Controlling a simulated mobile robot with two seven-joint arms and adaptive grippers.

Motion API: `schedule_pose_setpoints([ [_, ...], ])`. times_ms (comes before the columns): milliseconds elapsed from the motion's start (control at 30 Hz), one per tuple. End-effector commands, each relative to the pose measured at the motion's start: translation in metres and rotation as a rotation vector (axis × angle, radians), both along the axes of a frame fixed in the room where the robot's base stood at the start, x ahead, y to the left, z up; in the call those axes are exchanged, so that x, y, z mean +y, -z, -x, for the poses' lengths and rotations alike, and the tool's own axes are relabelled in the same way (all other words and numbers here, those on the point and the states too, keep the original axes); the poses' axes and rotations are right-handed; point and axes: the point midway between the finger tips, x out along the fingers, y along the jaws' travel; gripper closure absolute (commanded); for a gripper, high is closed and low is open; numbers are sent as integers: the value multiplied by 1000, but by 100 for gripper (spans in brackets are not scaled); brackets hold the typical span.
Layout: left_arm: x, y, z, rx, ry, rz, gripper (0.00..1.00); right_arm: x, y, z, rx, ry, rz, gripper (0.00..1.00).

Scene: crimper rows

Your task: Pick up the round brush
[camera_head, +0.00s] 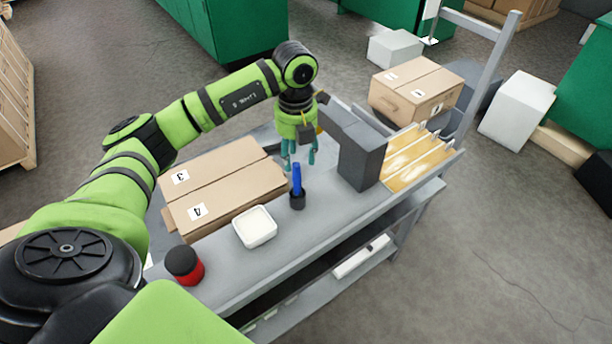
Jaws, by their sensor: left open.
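The round brush appears to be the upright item with a blue handle (297,178) and a dark round base, standing on the grey workbench (300,240). My left gripper (299,161) hangs over it, pointing down, with its teal fingers apart and nothing between them. The fingertips are close to the top of the blue handle. Whether they are just above it or slightly behind it, I cannot tell. My right gripper is not in view.
A white square tub (255,227) and a red can with a black top (184,266) stand left of the brush. A large cardboard box (225,184) lies behind them. A dark grey block (362,160) stands to the right, beside a yellowish slatted section (415,158).

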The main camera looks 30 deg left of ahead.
Motion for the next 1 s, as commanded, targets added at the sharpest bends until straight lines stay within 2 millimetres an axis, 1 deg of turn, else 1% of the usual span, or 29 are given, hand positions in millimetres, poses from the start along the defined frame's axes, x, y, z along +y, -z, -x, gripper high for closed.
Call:
schedule_pose_setpoints([
  [33,0,5,1,5,0,0,51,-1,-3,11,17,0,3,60],
  [133,0,15,1,5,0,0,51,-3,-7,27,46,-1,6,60],
  [200,0,23,1,6,1,0,51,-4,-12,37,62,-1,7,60],
  [300,0,39,0,7,0,2,51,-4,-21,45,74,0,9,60],
  [400,0,54,-1,5,1,2,51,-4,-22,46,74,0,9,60],
  [500,0,62,-1,2,1,1,51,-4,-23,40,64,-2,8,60],
  [633,1,64,-1,1,1,0,51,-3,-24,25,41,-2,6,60],
  [733,1,64,-1,1,2,0,51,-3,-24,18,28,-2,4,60],
  [767,1,64,-1,1,2,0,63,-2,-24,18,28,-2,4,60],
  [800,0,63,-1,1,2,0,79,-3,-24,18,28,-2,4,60],
  [833,0,63,-1,1,2,0,91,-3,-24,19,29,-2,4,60],
  [867,0,63,-1,1,2,0,100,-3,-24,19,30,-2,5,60],
  [1000,0,63,-1,1,2,0,100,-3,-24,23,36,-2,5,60],
])
